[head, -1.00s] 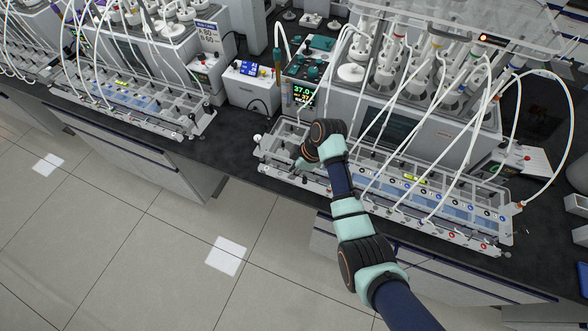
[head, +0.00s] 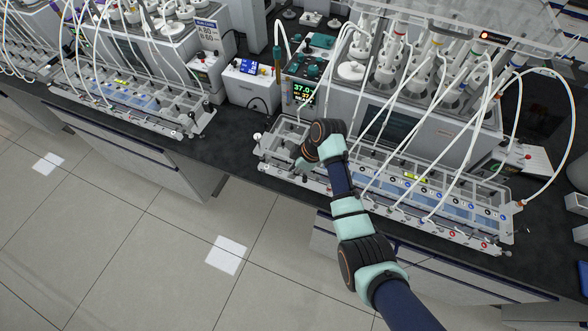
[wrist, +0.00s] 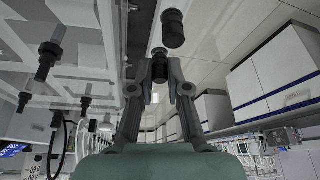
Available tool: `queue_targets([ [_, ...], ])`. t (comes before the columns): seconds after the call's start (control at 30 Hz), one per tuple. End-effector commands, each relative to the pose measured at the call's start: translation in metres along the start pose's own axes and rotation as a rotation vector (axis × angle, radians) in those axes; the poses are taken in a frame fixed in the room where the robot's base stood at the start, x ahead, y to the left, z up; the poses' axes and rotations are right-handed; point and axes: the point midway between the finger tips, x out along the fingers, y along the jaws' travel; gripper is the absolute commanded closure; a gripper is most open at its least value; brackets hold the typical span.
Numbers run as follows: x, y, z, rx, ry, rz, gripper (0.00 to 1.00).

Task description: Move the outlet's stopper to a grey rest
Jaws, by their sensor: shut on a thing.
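In the wrist view my gripper (wrist: 160,72) is shut on a small dark cylindrical piece (wrist: 160,70), which looks like the stopper. It has a paler grey end. A second black cylinder (wrist: 173,28) shows just beyond the fingertips, apart from the held piece. In the head view my gripper (head: 304,162) is at the left end of the clear tray (head: 268,160) in front of the right reactor unit. My wrist hides most of the fingers and the held piece there. I cannot clearly pick out the outlet or a grey rest.
Several black fittings, one with a tube, hang along the tray's side in the wrist view (wrist: 48,60). White tubes (head: 385,125) arch over the right tray. A control box (head: 305,88) stands behind my gripper. Drawers (wrist: 285,68) and open floor (head: 130,230) lie in front of the bench.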

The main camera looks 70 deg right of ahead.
Motion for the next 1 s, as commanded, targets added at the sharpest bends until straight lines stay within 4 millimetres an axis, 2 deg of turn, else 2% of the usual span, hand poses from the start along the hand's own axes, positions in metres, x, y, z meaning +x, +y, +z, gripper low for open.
queue_targets([
  [0.97,0.0069,0.0,0.0029,0.0,0.0,0.0,0.99],
  [1.0,0.0069,0.0,0.0029,0.0,0.0,0.0,0.79],
])
